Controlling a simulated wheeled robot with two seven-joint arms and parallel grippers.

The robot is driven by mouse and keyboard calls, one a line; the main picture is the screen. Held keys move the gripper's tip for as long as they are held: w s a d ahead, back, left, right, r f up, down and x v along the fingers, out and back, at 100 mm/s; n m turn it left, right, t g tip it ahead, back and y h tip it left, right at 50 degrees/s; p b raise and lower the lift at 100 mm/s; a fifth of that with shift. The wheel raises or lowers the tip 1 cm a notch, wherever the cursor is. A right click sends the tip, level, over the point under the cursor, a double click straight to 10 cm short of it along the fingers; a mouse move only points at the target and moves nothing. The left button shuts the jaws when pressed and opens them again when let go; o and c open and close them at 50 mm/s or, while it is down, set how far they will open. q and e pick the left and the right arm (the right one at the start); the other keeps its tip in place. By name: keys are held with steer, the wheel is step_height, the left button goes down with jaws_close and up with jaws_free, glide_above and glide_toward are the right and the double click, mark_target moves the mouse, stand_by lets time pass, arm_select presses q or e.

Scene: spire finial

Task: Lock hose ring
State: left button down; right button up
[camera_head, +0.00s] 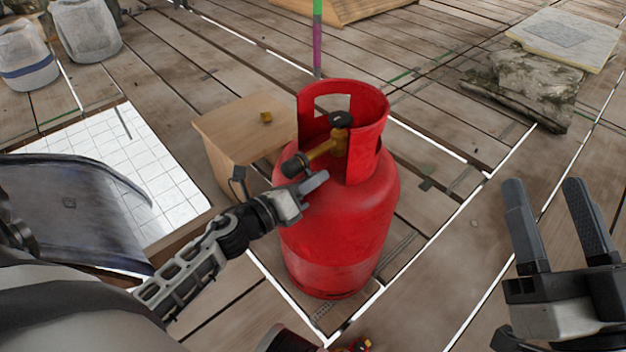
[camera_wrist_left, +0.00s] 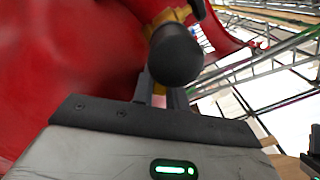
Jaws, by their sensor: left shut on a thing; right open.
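A red gas cylinder (camera_head: 340,220) stands upright on the planks. Its brass valve (camera_head: 328,150) sits inside the collar, with a black knob (camera_head: 341,119) on top and a black rounded hose end (camera_head: 294,166) pointing left. My left gripper (camera_head: 314,183) is at the cylinder's shoulder, just below the hose end. The fingers and hose end hide most of the ring. My right gripper (camera_head: 549,225) is open and empty, right of the cylinder.
A stone block (camera_head: 530,85) is at back right. Planks between cylinder and right gripper are clear.

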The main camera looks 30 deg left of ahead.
arm_select(q)
steer(key=shift+a+f, duration=0.1)
steer(key=c, duration=1.5)
jaws_free()
steer(key=shift+o, duration=0.5)
arm_select(e)
steer(key=shift+s, duration=0.1)
arm_select(q)
steer(key=shift+a, duration=0.1)
